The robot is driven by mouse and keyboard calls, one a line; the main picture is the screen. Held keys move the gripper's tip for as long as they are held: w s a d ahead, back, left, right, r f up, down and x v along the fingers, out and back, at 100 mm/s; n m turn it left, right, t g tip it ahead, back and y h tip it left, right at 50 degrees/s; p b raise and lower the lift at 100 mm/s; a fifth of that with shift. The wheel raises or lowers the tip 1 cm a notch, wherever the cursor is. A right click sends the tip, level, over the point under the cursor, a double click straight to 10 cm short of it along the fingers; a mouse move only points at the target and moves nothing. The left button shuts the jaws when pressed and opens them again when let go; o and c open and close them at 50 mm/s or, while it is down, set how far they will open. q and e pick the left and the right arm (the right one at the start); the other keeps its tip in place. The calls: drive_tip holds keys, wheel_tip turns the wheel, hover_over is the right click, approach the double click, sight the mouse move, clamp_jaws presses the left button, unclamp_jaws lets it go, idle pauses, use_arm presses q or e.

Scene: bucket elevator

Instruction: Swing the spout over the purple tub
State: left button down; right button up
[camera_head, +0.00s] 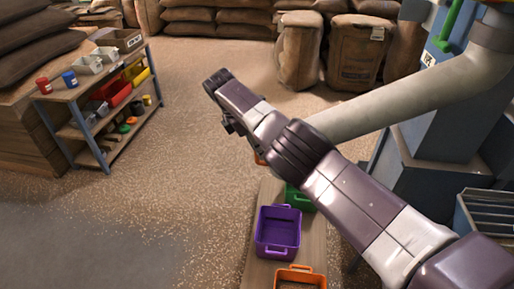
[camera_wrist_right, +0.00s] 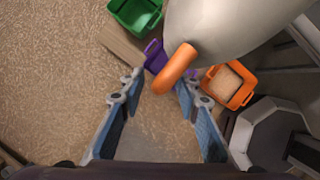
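The spout (camera_head: 400,102) is a pale tube running from the blue machine at upper right down to the left; its lower end is hidden behind my right arm. In the right wrist view the spout (camera_wrist_right: 225,25) carries an orange handle (camera_wrist_right: 176,68). My right gripper (camera_wrist_right: 160,79) is open, with the handle at its fingertips, not clamped. The purple tub (camera_head: 278,233) sits on a wooden plank between the green tub (camera_head: 299,198) and the orange tub (camera_head: 300,277). In the wrist view the purple tub (camera_wrist_right: 152,58) is mostly hidden by spout and handle. My left gripper is out of view.
The orange tub holds pale grain in the wrist view (camera_wrist_right: 230,84). A shelf unit (camera_head: 108,112) with cups and bins stands at left. Sacks (camera_head: 218,22) line the back. The blue machine (camera_head: 431,110) stands at right. The floor left of the plank is clear.

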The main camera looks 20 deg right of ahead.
drive_tip(key=v, duration=1.2)
drive_tip(key=shift+s, duration=0.1)
